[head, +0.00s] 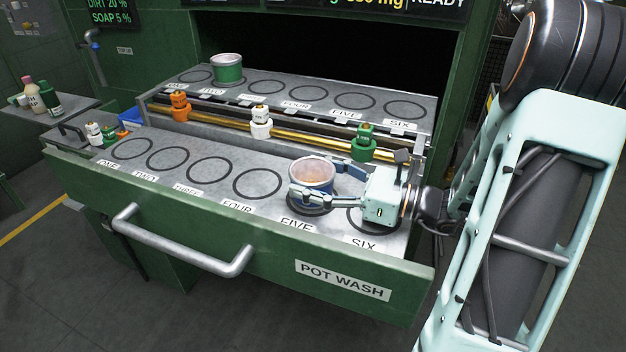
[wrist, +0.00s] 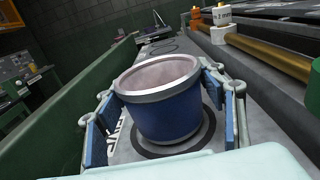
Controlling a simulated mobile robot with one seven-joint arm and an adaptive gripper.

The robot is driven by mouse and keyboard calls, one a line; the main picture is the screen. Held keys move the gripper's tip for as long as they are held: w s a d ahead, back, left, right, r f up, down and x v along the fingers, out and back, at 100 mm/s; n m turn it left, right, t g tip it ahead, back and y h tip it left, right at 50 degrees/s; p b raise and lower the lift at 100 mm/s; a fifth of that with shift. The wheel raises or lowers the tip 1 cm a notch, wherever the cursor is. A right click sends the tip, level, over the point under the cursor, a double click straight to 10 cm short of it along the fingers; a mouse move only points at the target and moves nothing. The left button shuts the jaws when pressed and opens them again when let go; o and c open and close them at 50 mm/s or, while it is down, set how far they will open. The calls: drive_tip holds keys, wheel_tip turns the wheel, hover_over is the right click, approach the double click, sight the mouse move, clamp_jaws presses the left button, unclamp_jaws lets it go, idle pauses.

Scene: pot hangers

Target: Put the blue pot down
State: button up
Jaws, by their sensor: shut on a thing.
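The blue pot (head: 312,175) has a pale metal rim and a pinkish inside. It is upright over the ring marked FIVE on the front shelf of the open POT WASH drawer (head: 230,225). My gripper (head: 330,182) reaches in from the right, with one finger on each side of the pot, and is shut on it. In the wrist view the pot (wrist: 162,105) is between the blue finger pads, over a dark ring (wrist: 205,135). Whether its base touches the shelf cannot be told.
A green pot (head: 228,70) stands on the back shelf at ring TWO. Orange (head: 180,106), white (head: 260,122) and green (head: 363,142) hangers sit on the brass rail between the shelves. Front rings ONE to FOUR are empty. The drawer's front wall and handle (head: 185,245) edge the near side.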

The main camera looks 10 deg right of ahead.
drive_tip(key=shift+f, duration=0.1)
drive_tip(key=o, duration=1.3)
drive_tip(key=shift+d+r, duration=0.1)
drive_tip(key=shift+r, duration=0.1)
drive_tip(key=v, duration=1.2)
drive_tip(key=shift+p, duration=0.35)
drive_tip(key=shift+f, duration=0.1)
